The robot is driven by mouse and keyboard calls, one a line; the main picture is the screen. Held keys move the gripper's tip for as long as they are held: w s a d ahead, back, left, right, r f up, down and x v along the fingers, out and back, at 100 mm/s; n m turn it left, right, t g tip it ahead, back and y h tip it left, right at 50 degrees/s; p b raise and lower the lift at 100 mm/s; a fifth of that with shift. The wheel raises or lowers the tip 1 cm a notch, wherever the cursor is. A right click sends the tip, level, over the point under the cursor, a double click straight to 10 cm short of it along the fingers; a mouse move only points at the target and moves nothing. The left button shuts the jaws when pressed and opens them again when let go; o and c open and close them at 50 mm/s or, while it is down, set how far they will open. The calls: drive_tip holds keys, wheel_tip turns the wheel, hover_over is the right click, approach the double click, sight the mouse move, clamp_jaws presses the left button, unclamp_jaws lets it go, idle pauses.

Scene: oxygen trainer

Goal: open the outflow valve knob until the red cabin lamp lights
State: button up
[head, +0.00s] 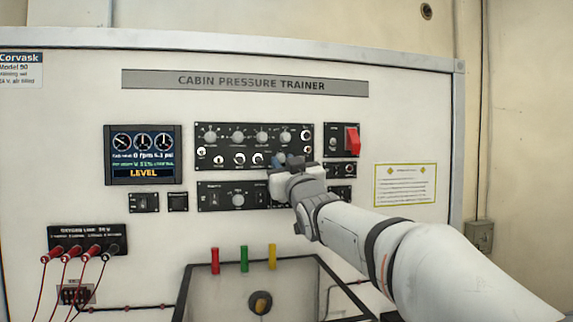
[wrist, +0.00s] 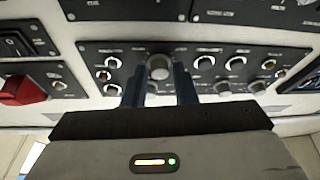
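My gripper (head: 279,160) is at the lower right of the upper black control panel (head: 226,128) and hides part of it. In the wrist view, the two dark fingers (wrist: 159,77) stand on either side of a round silver knob (wrist: 159,66). I cannot tell whether they press on it. The panel's labels are too small to read, so I cannot confirm that this is the outflow valve knob. The display (head: 143,155) reads "LEVEL" in yellow. I cannot make out a lit red cabin lamp.
A red guarded switch (head: 353,141) sits right of the upper panel and also shows in the wrist view (wrist: 20,91). Other knobs (wrist: 207,62) are close beside my fingers. A lower panel (head: 222,197) is just below. Red leads (head: 65,258) hang at lower left.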

clamp_jaws()
drive_tip(key=shift+f+m+b, duration=0.1)
drive_tip(key=shift+m+b, duration=0.2)
drive_tip(key=shift+b, duration=0.2)
drive_tip(key=shift+a+f+m+t+h+b, duration=0.1)
drive_tip(key=shift+m+t+h+b, duration=0.3)
drive_tip(key=shift+m+b, duration=0.45)
drive_tip(key=shift+a+m+h+b, duration=0.1)
drive_tip(key=shift+m+h+b, duration=0.55)
drive_tip(key=shift+m, duration=0.5)
drive_tip(key=m+h+p, duration=0.1)
drive_tip(key=m, duration=0.1)
drive_tip(key=r+m+h+p, duration=0.1)
drive_tip(key=m+h, duration=0.1)
drive_tip(key=m, duration=0.1)
drive_tip(key=shift+s+a, duration=0.1)
drive_tip(key=shift+a, duration=0.05)
drive_tip(key=m+h+p, duration=0.1)
drive_tip(key=m+p, duration=0.1)
drive_tip(key=m, duration=0.1)
drive_tip(key=shift+m+h+p, duration=0.35)
drive_tip(key=shift+m, duration=0.05)
drive_tip(key=shift+a+m+h+p, duration=0.1)
drive_tip(key=shift+m+h+p, duration=0.8)
drive_tip(key=shift+m, duration=0.7)
drive_tip(key=shift+f+m+g, duration=0.1)
drive_tip(key=shift+m+g, duration=0.2)
